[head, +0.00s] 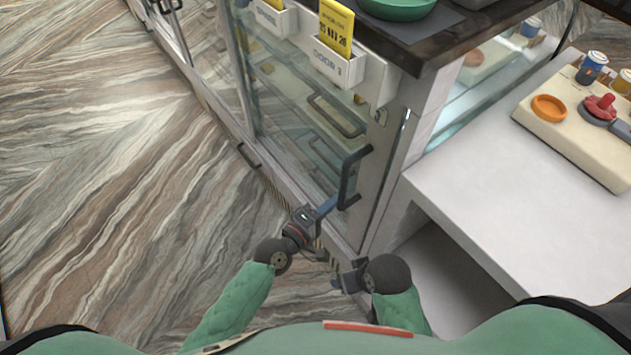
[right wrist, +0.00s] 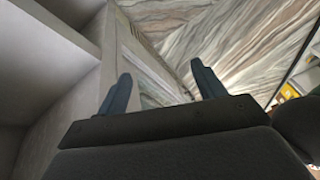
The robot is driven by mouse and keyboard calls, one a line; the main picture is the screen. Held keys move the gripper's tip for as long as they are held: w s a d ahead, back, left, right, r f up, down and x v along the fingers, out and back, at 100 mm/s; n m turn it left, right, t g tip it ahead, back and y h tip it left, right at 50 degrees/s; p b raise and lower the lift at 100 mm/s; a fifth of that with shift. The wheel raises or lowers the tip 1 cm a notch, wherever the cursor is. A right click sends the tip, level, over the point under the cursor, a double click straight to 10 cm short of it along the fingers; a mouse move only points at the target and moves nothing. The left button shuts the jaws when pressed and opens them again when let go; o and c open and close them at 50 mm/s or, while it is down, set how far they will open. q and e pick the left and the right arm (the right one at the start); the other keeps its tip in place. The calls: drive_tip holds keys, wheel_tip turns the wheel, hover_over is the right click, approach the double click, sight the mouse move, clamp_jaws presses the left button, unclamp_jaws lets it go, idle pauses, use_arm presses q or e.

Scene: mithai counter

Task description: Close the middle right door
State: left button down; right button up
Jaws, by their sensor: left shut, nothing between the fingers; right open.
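The glass door (head: 290,130) of the counter stands in the middle of the head view, with a dark bar handle (head: 350,180) at its right edge. I cannot tell how far ajar it is. My left gripper (head: 328,206) is shut and empty, its tips close beside the lower end of that handle; contact is unclear. My right gripper (head: 340,277) is low in front of the counter's base, apart from the door. In the right wrist view my right gripper (right wrist: 163,88) is open with nothing between its fingers.
A white side table (head: 500,190) at the right holds a cream tray (head: 560,133) with an orange ring and cups. A dark countertop (head: 425,45) overhangs the doors. Other handles (head: 249,156) jut from the glass front. The marble-patterned floor (head: 100,180) at left is clear.

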use_arm(q)
drive_tip(key=shift+s+d, duration=0.8)
drive_tip(key=shift+s, duration=0.35)
drive_tip(key=shift+f, duration=0.1)
use_arm(e)
drive_tip(key=shift+s+d+r, duration=0.15)
drive_tip(key=shift+d+r, duration=0.4)
drive_tip(key=shift+r, duration=0.05)
use_arm(q)
drive_tip(key=shift+s+d, duration=0.1)
drive_tip(key=shift+s, duration=0.05)
use_arm(e)
drive_tip(key=shift+g, duration=0.3)
